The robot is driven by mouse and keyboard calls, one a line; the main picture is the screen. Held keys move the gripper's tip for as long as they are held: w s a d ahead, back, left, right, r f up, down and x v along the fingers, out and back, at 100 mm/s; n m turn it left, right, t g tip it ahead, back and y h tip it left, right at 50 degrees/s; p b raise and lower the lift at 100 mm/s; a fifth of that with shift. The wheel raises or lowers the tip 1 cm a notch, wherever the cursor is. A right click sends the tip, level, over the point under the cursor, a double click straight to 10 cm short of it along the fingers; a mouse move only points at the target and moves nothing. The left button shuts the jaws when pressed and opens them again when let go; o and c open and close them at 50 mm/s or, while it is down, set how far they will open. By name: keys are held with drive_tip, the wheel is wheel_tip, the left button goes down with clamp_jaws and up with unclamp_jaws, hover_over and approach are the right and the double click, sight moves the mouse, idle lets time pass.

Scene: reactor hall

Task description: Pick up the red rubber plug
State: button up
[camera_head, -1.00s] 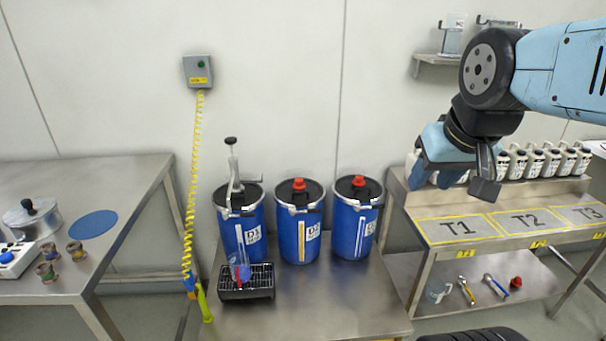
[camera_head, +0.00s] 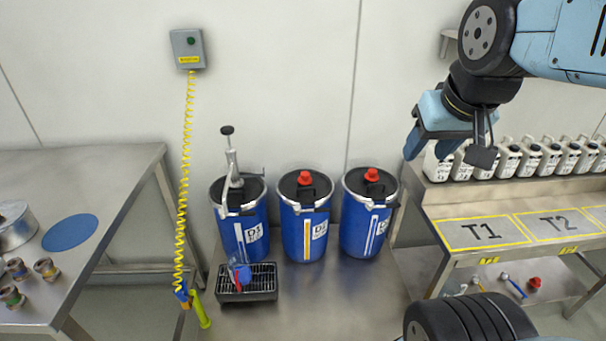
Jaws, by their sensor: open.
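A small red object (camera_head: 534,283), possibly the red rubber plug, lies on the lower shelf of the right-hand bench. Two red caps also show, on the middle drum (camera_head: 304,178) and on the right drum (camera_head: 372,174); I cannot tell which red piece is the rubber plug. My gripper (camera_head: 447,150) is open and empty. In the picture it hangs right of the right drum, in front of the wall and the white bottles, well above the shelf.
A blue drum with a pump (camera_head: 240,232) stands left of the other drums. A black grated tray (camera_head: 247,294) holds a small container. The right bench (camera_head: 450,208) has marked squares and several white bottles (camera_head: 508,158). Tools (camera_head: 512,286) lie on its shelf. A steel table (camera_head: 100,165) stands left.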

drive_tip(key=shift+o, duration=1.4)
drive_tip(key=shift+w+f+n, duration=0.1)
drive_tip(key=shift+w+n, duration=0.2)
drive_tip(key=shift+w, duration=0.15)
drive_tip(key=w+a+f+n+g+h, duration=0.1)
drive_tip(key=w+a+f+n+h, duration=0.2)
drive_tip(key=w, duration=0.5)
drive_tip(key=w+a+f+n+g+h, duration=0.1)
drive_tip(key=w+f+n+h, duration=0.1)
drive_tip(key=w+f+n, duration=0.4)
drive_tip(key=w+a+f+n+g+h, duration=0.1)
drive_tip(key=w+a+f+n+h, duration=0.2)
drive_tip(key=w, duration=0.6)
drive_tip(key=n+t+h, duration=0.2)
drive_tip(key=n+t, duration=0.6)
drive_tip(key=n, duration=0.6)
approach(304, 174)
drive_tip(key=x, duration=0.9)
drive_tip(key=shift+f, duration=0.1)
drive_tip(key=c, duration=1.1)
